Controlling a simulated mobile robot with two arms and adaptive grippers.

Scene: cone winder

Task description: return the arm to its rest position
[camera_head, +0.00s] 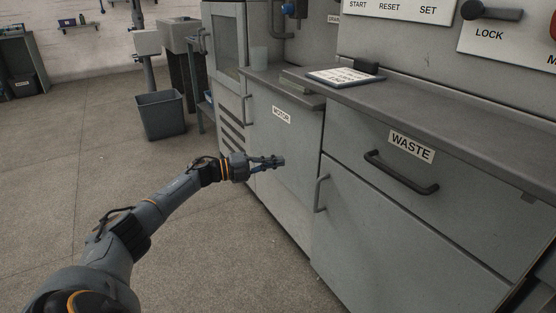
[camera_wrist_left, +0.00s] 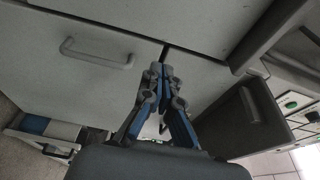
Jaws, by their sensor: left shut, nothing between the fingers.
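My left arm reaches in from the lower left in the head view. Its gripper (camera_head: 274,162) is shut and empty, in front of the grey cabinet door labelled MOTOR (camera_head: 284,150). The fingers point to the right. In the left wrist view the gripper's fingertips (camera_wrist_left: 160,72) are together with nothing between them, and grey cabinet fronts lie beyond. I cannot tell whether the fingers touch the cabinet. My right gripper is not in view.
A closed WASTE drawer (camera_head: 455,205) with a dark handle (camera_head: 401,176) is at the right. A grey bin (camera_head: 161,115) stands on the floor behind. The floor (camera_head: 70,170) at left is clear.

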